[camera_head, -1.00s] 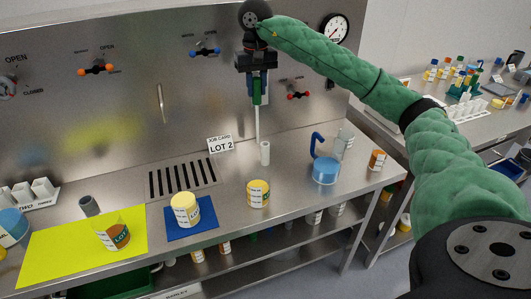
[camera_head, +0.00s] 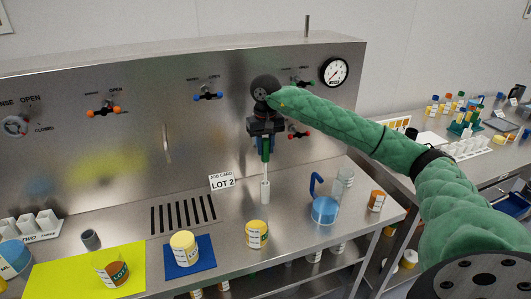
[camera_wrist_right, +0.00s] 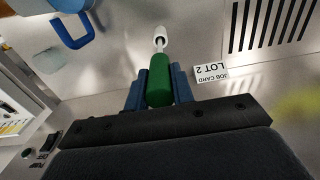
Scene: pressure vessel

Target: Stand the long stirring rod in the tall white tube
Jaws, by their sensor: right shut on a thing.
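My right gripper (camera_head: 265,142) is shut on the green handle (camera_head: 266,150) of the stirring rod, which also shows between the jaws in the right wrist view (camera_wrist_right: 159,85). The rod hangs about upright, with its thin pale shaft (camera_head: 265,172) pointing down. The tall white tube (camera_head: 265,193) stands on the bench directly below. The shaft's lower end meets the tube's mouth and seems to be inside it; how deep I cannot tell. In the right wrist view the shaft runs to the tube (camera_wrist_right: 160,32). My left gripper is not in view.
A job card (camera_head: 222,182) and a drain grille (camera_head: 183,214) are left of the tube. A blue-handled jug (camera_head: 324,210) is to the right, a yellow-lidded jar (camera_head: 257,234) in front. The steel panel (camera_head: 150,150) with valves stands behind.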

